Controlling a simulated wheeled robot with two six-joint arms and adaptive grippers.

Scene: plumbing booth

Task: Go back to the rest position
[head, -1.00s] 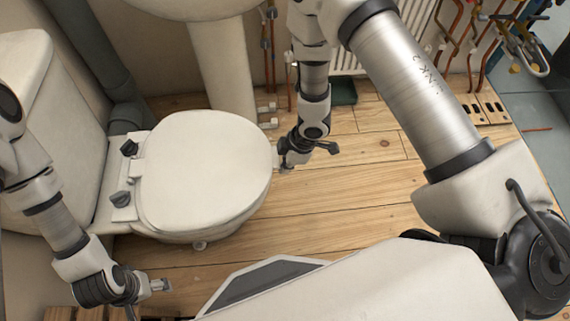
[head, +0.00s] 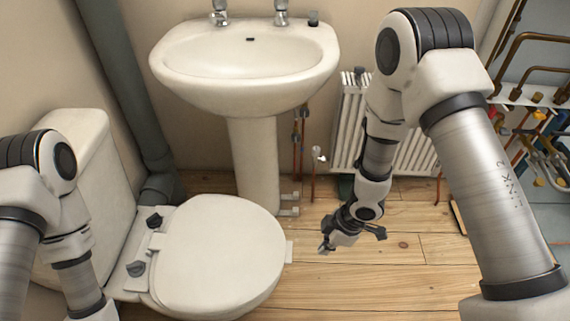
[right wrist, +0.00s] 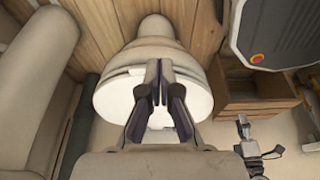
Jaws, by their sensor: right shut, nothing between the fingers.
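My right gripper (head: 326,246) hangs over the wooden floor to the right of the closed white toilet (head: 222,255) in the head view. Its fingers point down and left. In the right wrist view its two dark fingers (right wrist: 159,88) are together with nothing between them, in front of the white toilet shape. My left arm comes in from the left in the head view, and its gripper is below the frame edge. My left gripper (right wrist: 245,135) appears small at the right of the right wrist view; its jaw opening is too small to tell.
A pedestal washbasin (head: 245,65) stands behind the toilet. A white radiator (head: 350,125) and copper pipes with valves (head: 545,145) are at the back right. A wooden crate (right wrist: 255,97) shows in the right wrist view. The floor (head: 400,265) right of the toilet is clear.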

